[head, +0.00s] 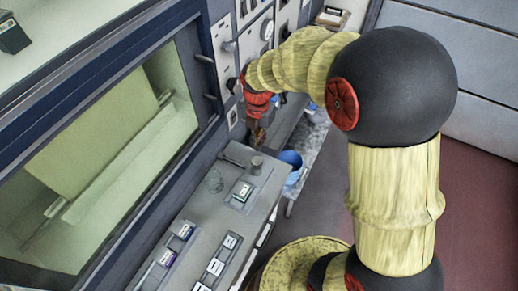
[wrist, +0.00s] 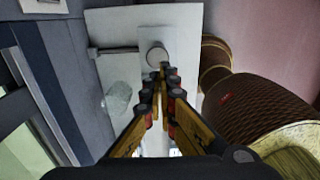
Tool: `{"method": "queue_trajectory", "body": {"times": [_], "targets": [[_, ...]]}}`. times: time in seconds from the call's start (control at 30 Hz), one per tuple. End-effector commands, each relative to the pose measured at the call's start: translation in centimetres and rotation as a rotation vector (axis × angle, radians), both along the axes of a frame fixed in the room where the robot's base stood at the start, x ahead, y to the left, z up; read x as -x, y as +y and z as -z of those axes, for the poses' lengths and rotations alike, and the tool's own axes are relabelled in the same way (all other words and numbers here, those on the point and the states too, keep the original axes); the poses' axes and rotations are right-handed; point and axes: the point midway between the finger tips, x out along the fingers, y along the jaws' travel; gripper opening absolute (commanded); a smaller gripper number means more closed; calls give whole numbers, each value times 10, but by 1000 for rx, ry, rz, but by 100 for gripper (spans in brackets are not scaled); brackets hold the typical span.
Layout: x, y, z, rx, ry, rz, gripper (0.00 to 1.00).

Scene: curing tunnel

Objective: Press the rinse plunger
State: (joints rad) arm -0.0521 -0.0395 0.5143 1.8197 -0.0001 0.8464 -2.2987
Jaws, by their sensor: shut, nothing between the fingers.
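A grey round knob (head: 256,164), which looks like the rinse plunger, stands up near the far end of the grey counter. In the wrist view its pale round top (wrist: 157,56) shows just beyond my fingertips. My gripper (head: 257,139) points down above and slightly behind the knob in the head view. In the wrist view my gripper (wrist: 163,72) has its fingers together with nothing between them. The fingertips overlap the near edge of the knob in that view. I cannot tell whether they touch it.
A thin bar (head: 233,161) lies left of the knob. A clear glass (head: 213,181) stands nearby; it also shows in the wrist view (wrist: 118,98). Small boxed items and white labels sit along the counter (head: 208,209). A blue bucket (head: 291,160) is to the right. A control panel (head: 224,45) rises behind.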

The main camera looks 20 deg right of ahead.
Motion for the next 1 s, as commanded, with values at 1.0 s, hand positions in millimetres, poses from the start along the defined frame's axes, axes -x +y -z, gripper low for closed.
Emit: {"method": "queue_trajectory", "body": {"times": [1.0], "targets": [[0, 0, -23, 0, 0, 0, 0]]}}
